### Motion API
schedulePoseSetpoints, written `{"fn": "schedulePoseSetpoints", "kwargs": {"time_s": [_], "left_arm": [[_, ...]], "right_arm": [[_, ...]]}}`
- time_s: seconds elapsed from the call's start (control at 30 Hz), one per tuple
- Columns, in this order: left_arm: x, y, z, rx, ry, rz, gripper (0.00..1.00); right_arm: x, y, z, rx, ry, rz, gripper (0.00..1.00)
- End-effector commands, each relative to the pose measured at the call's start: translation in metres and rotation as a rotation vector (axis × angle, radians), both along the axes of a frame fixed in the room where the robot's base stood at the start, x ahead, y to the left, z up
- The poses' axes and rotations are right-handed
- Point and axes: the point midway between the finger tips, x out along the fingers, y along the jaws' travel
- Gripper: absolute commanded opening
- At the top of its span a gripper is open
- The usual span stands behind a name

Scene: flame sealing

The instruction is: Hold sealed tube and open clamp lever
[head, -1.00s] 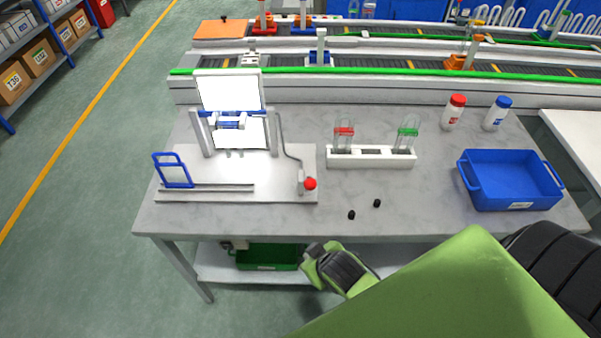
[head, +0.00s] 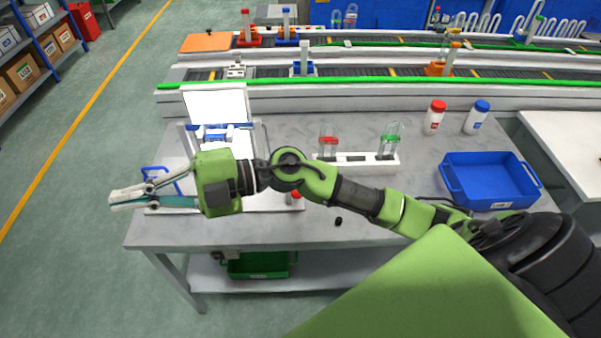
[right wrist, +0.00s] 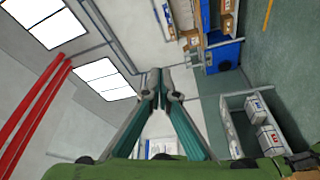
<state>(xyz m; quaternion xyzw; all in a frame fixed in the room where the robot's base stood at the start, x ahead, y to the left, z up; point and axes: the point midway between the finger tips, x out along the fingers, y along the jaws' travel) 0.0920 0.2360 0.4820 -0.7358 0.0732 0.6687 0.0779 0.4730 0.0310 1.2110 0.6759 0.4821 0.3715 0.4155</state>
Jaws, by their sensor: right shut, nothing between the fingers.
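The sealing device stands at the left of the table, with a white upper panel (head: 216,103), a blue-and-white clamp part (head: 218,133) and a blue handle frame (head: 160,176). My right arm crosses in front and hides much of its base and lower panel. Whether a tube sits in the clamp is too small to tell. My right gripper (head: 112,198) is shut and empty, pointing left past the table's left edge, in front of the blue frame in the picture. In the right wrist view its fingertips (right wrist: 161,78) meet. My left gripper is out of view.
A white rack (head: 355,163) holds tubes with a red and a green holder. A blue bin (head: 490,178) and two bottles, red-capped (head: 434,118) and blue-capped (head: 476,117), stand at the right. A small black cap (head: 338,221) lies near the front edge. A conveyor runs behind.

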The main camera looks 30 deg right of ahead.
Motion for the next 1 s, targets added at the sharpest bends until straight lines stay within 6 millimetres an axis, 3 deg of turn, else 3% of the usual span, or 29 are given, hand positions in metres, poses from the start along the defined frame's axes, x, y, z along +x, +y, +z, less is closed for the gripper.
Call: {"fn": "schedulePoseSetpoints", "kwargs": {"time_s": [0.07, 0.17, 0.27, 0.33, 0.5, 0.6, 0.77, 1.0], "left_arm": [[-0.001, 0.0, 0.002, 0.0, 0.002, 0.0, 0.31], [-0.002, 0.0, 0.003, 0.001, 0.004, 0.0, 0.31], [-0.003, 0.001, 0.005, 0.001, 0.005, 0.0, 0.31], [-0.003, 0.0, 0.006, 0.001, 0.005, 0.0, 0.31], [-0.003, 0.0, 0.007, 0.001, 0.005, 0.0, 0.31], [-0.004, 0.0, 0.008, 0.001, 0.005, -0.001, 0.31], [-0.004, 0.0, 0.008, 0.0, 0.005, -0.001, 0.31], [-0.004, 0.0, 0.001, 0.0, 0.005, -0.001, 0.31]], "right_arm": [[-0.017, -0.002, -0.028, -0.206, -0.036, 0.122, 0.0], [-0.029, -0.026, -0.075, -0.488, -0.033, 0.232, 0.0], [-0.028, -0.076, -0.117, -0.793, 0.009, 0.281, 0.0], [-0.022, -0.125, -0.139, -1.006, 0.064, 0.279, 0.0], [-0.009, -0.234, -0.153, -1.397, 0.216, 0.19, 0.0], [-0.006, -0.277, -0.149, -1.533, 0.287, 0.132, 0.0], [-0.006, -0.31, -0.143, -1.631, 0.348, 0.08, 0.0], [-0.006, -0.312, -0.152, -1.64, 0.355, 0.077, 0.0]]}}
